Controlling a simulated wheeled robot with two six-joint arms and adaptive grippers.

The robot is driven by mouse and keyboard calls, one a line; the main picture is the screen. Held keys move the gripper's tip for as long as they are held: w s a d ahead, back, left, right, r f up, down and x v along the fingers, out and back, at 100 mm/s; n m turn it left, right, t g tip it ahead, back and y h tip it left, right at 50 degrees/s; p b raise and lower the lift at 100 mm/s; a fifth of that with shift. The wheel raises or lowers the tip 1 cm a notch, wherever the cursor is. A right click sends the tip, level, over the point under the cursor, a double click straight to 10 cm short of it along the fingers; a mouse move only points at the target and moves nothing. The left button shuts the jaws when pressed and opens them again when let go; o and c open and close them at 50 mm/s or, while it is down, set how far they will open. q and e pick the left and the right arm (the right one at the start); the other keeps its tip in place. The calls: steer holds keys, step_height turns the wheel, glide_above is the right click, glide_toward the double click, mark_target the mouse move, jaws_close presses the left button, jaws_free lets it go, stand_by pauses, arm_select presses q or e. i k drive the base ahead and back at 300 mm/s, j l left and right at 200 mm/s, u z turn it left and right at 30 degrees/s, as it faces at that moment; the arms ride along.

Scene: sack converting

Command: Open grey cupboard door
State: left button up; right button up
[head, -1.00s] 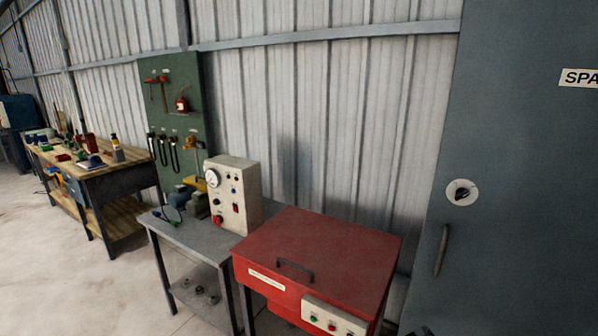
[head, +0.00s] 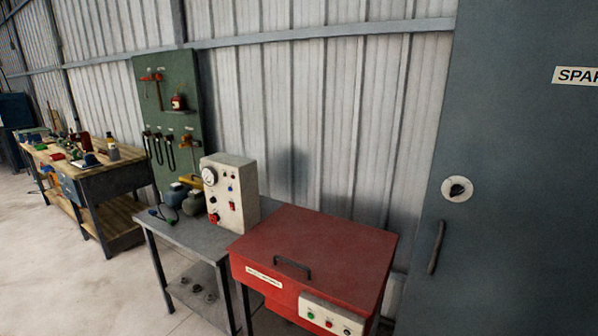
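The grey cupboard (head: 520,200) fills the right side of the head view, and its front looks closed. Its label (head: 576,76) is cut off by the picture edge. A round pale plate with a dark knob (head: 457,189) sits near the left edge of the door. A dark vertical bar handle (head: 436,247) is below it. Neither of my grippers is in view.
A red lidded box (head: 315,250) with a button panel stands left of the cupboard. Beside it is a grey table (head: 190,235) with a gauge box (head: 230,190). A wooden workbench (head: 110,185) stands farther left. Open floor (head: 60,280) lies at lower left.

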mark_target(515, 253)
steer(key=z, duration=1.45)
